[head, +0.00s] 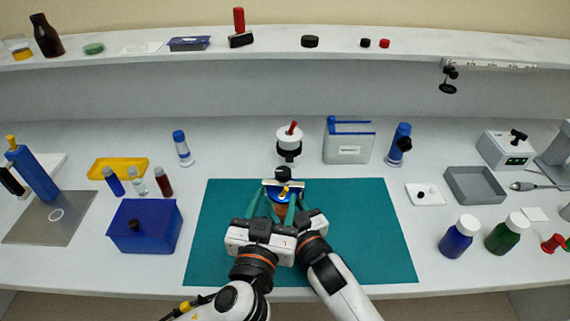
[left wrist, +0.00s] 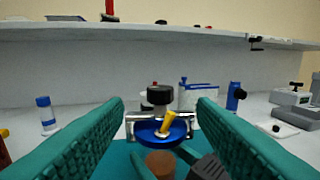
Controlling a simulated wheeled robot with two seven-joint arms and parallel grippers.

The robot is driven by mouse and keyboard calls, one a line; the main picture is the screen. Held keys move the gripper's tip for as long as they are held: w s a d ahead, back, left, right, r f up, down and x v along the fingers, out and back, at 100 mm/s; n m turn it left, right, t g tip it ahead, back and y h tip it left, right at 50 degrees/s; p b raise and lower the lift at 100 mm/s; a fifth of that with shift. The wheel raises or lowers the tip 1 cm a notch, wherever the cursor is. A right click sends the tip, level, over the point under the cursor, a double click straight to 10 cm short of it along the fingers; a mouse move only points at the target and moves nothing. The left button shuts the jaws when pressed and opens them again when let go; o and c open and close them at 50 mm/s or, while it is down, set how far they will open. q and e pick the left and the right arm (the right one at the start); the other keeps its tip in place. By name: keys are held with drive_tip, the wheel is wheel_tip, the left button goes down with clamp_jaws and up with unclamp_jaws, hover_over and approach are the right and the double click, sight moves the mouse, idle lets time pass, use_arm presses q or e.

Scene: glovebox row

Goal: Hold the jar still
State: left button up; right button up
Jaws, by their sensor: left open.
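A small jar-like object stands near the middle of the teal mat (head: 360,235). Its blue round top (head: 284,187) has a yellow piece on it, and an orange-brown body (head: 281,209) shows below. In the left wrist view the blue top (left wrist: 158,132) is ahead, between the finger lines. A silver frame and black knob (left wrist: 160,95) stand at it. My left gripper (head: 275,197) is open, its teal fingers to either side of the object; contact cannot be told. My right gripper (head: 303,207) is close by on the right; its fingers are largely hidden.
A blue box (head: 145,226) stands left of the mat. Blue and green bottles (head: 456,236) (head: 507,233) and a grey tray (head: 475,185) stand right. A white-and-black device (head: 289,141) is behind the mat. The mat's left and right parts are clear.

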sight(285, 167)
use_arm(q)
drive_tip(key=x, duration=1)
drive_tip(key=shift+w, duration=0.3)
drive_tip(key=c, duration=1)
